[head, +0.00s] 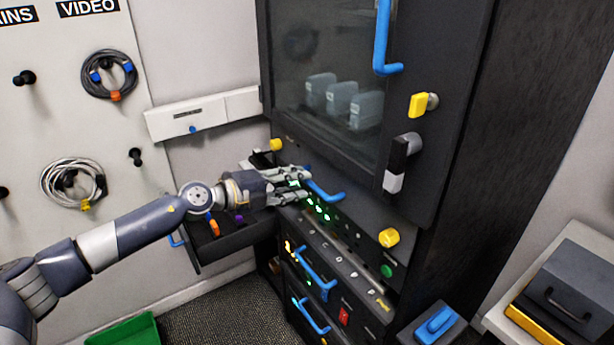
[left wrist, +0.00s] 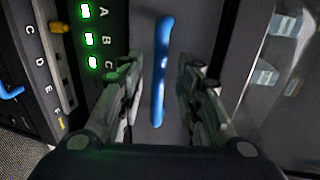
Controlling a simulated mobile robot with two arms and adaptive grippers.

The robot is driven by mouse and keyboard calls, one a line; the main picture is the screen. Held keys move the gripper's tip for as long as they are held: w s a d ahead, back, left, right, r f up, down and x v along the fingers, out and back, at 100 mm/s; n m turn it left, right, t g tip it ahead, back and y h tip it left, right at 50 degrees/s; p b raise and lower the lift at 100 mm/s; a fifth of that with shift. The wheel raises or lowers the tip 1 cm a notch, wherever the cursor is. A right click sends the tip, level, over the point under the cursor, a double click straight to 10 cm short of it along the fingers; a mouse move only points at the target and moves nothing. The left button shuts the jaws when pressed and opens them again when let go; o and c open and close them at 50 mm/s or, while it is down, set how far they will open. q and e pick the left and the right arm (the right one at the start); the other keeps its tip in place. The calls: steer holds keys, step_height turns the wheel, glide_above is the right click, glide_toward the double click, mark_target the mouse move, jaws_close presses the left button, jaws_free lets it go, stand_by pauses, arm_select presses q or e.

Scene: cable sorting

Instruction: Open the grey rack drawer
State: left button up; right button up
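The grey rack drawer (head: 362,218) is a dark grey front on the cabinet, below the glass door and above a row of green lights. It looks shut. Its blue bar handle (head: 328,193) sticks out from the front. My left gripper (head: 308,184) is at this handle with its fingers spread. In the left wrist view the handle (left wrist: 162,75) stands between the two open fingers, with a gap on each side. The fingers hide part of the handle in the head view. My right gripper is not in view.
The glass door has a tall blue handle (head: 381,40) and a black-and-white latch (head: 402,162). Lower units have blue handles (head: 316,269). An open drawer (head: 232,243) lies left under my forearm.

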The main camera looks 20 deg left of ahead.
mark_target(305, 182)
arm_select(q)
steer(key=shift+x, duration=2)
jaws_close()
